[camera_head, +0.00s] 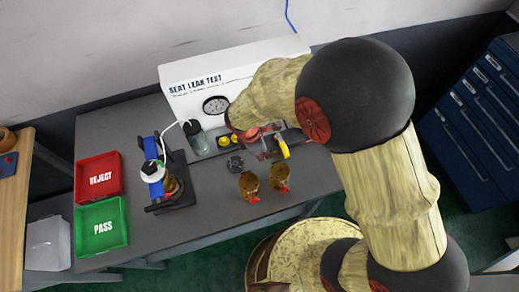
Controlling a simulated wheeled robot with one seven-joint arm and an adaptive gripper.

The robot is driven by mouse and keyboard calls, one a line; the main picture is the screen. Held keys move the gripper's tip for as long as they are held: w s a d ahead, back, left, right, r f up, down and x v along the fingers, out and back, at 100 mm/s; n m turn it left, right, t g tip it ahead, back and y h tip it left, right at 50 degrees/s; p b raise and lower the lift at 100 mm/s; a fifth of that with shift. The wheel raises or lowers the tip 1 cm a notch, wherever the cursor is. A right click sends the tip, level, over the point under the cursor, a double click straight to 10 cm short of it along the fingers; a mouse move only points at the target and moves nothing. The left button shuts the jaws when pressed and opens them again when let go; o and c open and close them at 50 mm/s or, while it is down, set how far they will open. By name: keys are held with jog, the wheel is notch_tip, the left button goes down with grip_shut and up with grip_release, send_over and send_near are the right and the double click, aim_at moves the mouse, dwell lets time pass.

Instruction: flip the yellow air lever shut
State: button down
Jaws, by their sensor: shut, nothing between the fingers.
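The yellow air lever (283,148) shows as a short bright bar at the front of the seat leak test panel, on the right. It is tilted in the picture, and its pivot is partly hidden. My gripper (264,152) is at the end of my wooden-looking arm, just left of the lever. Its fingers are shut and empty. I cannot tell whether they touch the lever. The white test panel (183,101) carries a round gauge (215,105); my arm covers its right part.
Two brass valves (249,182) (279,175) with red handles stand in front of the gripper. A black disc (235,163) lies left of it. A blue clamp fixture (157,163), glass jar (198,140), red REJECT tray (99,160) and green PASS tray (103,242) stand further left.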

aim_at(282, 145)
jog(key=shift+w+d+r, duration=0.1)
jog(key=shift+w+d, duration=0.1)
jog(key=shift+d, duration=0.4)
jog(key=shift+w+d+r, duration=0.1)
jog(key=shift+w+d, duration=0.1)
jog(key=shift+d, duration=0.4)
jog(key=shift+w+d+r, duration=0.1)
jog(key=shift+w+d, duration=0.1)
jog(key=shift+d, duration=0.4)
